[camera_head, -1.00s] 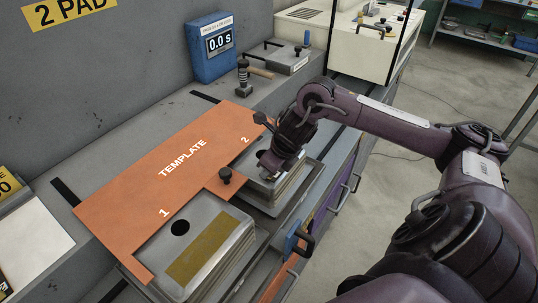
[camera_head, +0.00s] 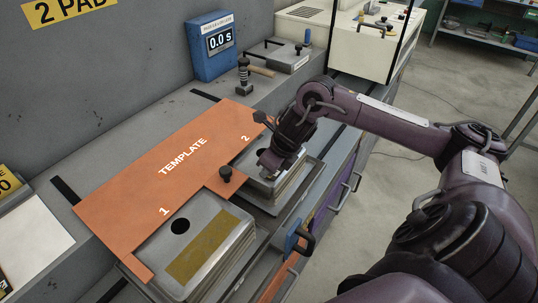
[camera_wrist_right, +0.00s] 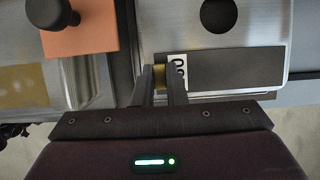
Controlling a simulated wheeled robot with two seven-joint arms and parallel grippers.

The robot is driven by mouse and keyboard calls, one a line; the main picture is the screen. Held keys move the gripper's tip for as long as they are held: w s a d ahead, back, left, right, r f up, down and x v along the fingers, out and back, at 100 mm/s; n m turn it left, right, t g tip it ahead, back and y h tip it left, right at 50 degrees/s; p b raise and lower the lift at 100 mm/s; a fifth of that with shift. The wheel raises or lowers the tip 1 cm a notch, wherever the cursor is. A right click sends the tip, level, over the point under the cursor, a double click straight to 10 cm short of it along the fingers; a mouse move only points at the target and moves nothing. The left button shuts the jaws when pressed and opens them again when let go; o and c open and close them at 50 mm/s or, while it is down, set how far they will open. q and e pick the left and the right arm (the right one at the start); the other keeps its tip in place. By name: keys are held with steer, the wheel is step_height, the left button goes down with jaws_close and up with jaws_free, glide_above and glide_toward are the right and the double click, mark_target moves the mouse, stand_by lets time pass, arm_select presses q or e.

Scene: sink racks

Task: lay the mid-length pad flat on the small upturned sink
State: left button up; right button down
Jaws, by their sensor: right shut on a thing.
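The small upturned sink (camera_wrist_right: 268,28) is bare metal with a round dark hole in the right wrist view. In the head view the small sink (camera_head: 290,184) is partly hidden by my right gripper (camera_head: 268,168). A dark grey pad (camera_wrist_right: 235,70) with a white label at its left end lies along the sink's face, below the hole. My right gripper (camera_wrist_right: 163,80) is shut on a small yellowish part at that labelled end. I cannot tell whether the whole pad touches the metal. My left gripper is not in view.
An orange template (camera_head: 140,190) lies left of the sinks, with a black knob (camera_head: 226,174) on its arm between them. The larger sink (camera_head: 215,212) bears a yellowish pad (camera_head: 197,250). A hand roller (camera_head: 244,76) stands behind.

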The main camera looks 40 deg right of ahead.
steer(key=shift+f+b, duration=0.25)
steer(key=shift+b, duration=0.05)
stand_by(0.4)
steer(key=c, duration=1.4)
jaws_free()
steer(key=shift+o, duration=0.5)
steer(key=o, duration=0.5)
steer(key=shift+c, duration=0.2)
steer(key=shift+r, duration=0.1)
steer(key=shift+r+p, duration=2.7)
steer(key=shift+r, duration=0.75)
